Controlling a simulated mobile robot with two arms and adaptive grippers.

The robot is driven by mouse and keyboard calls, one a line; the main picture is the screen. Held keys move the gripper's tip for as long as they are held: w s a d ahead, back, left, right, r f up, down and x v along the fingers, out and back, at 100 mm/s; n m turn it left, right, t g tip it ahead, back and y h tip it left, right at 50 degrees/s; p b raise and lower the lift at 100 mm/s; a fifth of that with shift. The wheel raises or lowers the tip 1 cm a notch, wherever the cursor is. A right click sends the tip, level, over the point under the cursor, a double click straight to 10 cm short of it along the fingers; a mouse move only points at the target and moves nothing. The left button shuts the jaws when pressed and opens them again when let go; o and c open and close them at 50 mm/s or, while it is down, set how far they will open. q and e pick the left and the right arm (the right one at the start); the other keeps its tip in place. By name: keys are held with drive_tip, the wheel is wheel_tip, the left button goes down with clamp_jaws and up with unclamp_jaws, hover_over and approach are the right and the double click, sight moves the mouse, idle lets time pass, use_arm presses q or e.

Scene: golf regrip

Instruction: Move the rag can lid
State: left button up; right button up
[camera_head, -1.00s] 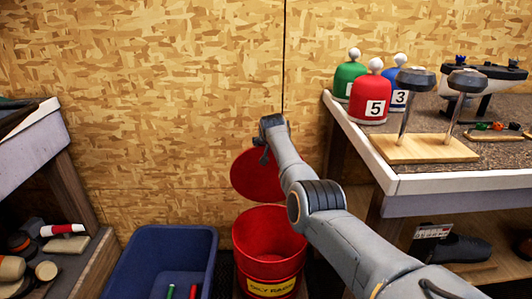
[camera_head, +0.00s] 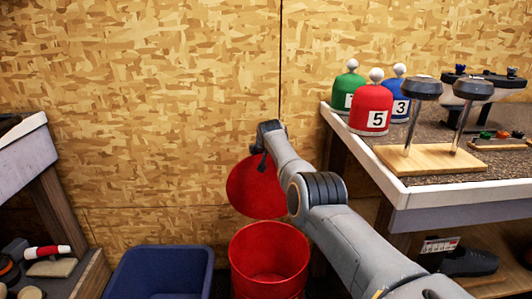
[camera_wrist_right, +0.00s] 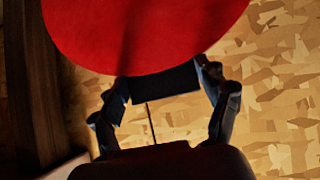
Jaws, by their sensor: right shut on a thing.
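The red rag can lid (camera_head: 250,190) is a round disc, tilted steeply with its face toward the head camera. It hangs in the air just above and behind the open red rag can (camera_head: 246,270). My right gripper (camera_head: 264,148) is shut on the lid near its upper edge. In the right wrist view, the lid (camera_wrist_right: 145,30) fills the top, and the right gripper's fingers (camera_wrist_right: 165,80) meet its near edge. The can's mouth is open and its inside looks empty. The left gripper is out of view.
A blue bin (camera_head: 160,252) stands left of the can. At right, a workbench (camera_head: 428,186) carries numbered club covers (camera_head: 371,105) and a wooden stand (camera_head: 425,158). A shelf (camera_head: 80,280) with small items stands at far left. The wood-panel wall (camera_head: 140,100) is close behind.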

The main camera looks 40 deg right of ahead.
drive_tip(key=o, duration=1.7)
drive_tip(key=shift+d+r, duration=0.1)
drive_tip(key=shift+r, duration=0.35)
drive_tip(key=shift+f, duration=0.1)
drive_tip(key=shift+f, duration=0.15)
drive_tip(key=v, duration=1.2)
